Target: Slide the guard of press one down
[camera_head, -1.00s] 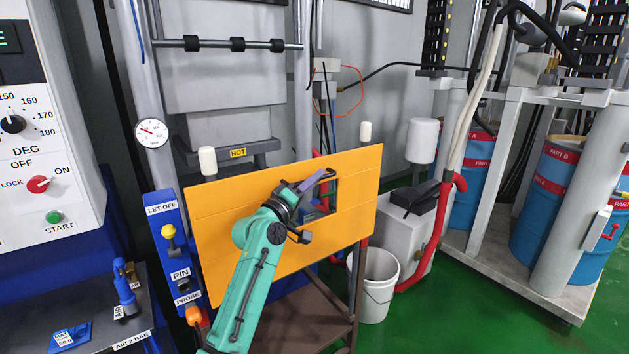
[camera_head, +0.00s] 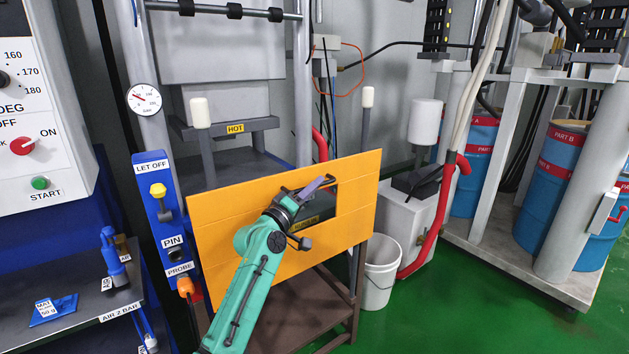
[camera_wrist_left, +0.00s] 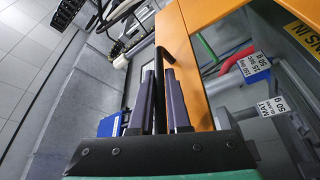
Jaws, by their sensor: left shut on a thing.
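The guard (camera_head: 225,235) is an orange panel with a window, in front of the press in the head view. It hangs between two posts with white tops (camera_head: 200,112). My left gripper (camera_head: 318,186) reaches its upper right part, by the window. In the left wrist view my left gripper (camera_wrist_left: 161,85) is shut on the guard's black bar handle (camera_wrist_left: 160,105), which stands between the two grey-purple fingers. The guard's orange face (camera_wrist_left: 197,85) is right beside the fingers there. My forearm hides part of the guard's lower middle. My right gripper is not in view.
The press carries a HOT label (camera_head: 235,128) behind the guard. A blue LET OFF panel (camera_head: 155,200) stands close to the guard's left edge. A brown stand (camera_head: 315,310) is below, with a white bucket (camera_head: 380,272) to its right. Green floor lies clear further right.

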